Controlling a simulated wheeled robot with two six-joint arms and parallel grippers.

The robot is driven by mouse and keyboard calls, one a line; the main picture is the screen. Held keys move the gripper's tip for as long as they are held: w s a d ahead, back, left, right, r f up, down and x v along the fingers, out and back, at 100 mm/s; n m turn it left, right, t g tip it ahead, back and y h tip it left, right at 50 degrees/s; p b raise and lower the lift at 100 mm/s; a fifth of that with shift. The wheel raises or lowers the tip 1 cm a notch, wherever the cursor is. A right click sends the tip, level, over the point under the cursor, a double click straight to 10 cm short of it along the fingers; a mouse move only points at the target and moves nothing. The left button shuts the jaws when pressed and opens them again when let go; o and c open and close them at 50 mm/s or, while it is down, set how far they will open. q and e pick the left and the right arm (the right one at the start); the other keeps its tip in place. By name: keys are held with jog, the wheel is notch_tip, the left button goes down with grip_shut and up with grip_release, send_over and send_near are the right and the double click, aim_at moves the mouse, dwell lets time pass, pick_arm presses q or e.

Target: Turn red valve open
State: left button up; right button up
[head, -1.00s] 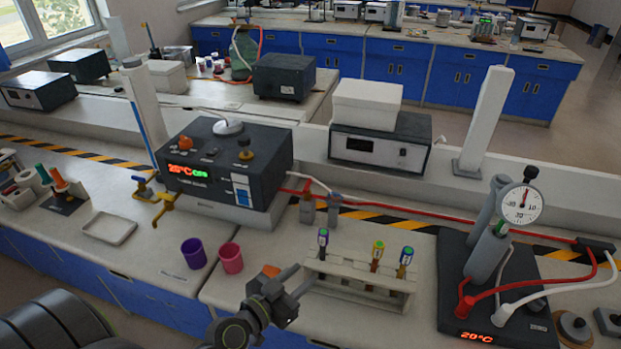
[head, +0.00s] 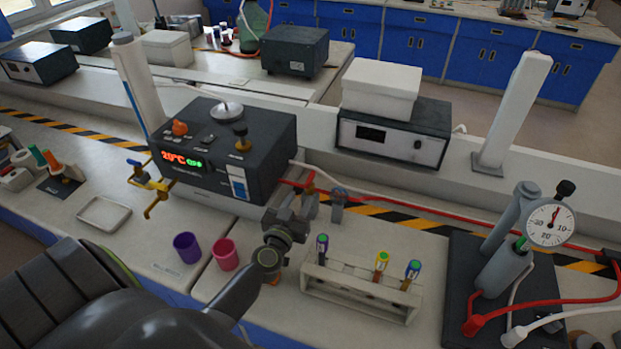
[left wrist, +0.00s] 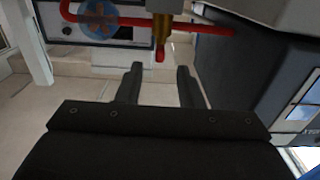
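The red valve (head: 309,181) stands behind the tube rack, beside the dark heater box; my gripper partly hides it in the head view. In the left wrist view a brass stem with a red end (left wrist: 160,50) lies just beyond and between the fingertips. My left gripper (head: 297,202) is in front of the valve, low over the bench. In the left wrist view its two fingers (left wrist: 160,80) are apart with nothing between them. They look close to the valve; I cannot tell whether they touch it. My right gripper is not in view.
The heater box (head: 225,150) is close on the left. The tube rack (head: 360,290) is right of my forearm, and purple (head: 188,247) and pink (head: 225,254) cups are left of it.

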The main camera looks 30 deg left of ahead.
aim_at(306, 187)
pick_arm(q)
jog(key=x, duration=0.5)
jog(key=shift+w+b, duration=0.15)
jog(key=shift+b, duration=0.25)
jog(key=x, duration=0.3)
jog(key=shift+w+b, duration=0.1)
jog(key=shift+b, duration=0.25)
jog(key=shift+w, duration=0.3)
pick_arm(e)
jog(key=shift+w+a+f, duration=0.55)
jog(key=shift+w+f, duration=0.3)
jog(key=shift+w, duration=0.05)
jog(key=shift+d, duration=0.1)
pick_arm(q)
grip_shut()
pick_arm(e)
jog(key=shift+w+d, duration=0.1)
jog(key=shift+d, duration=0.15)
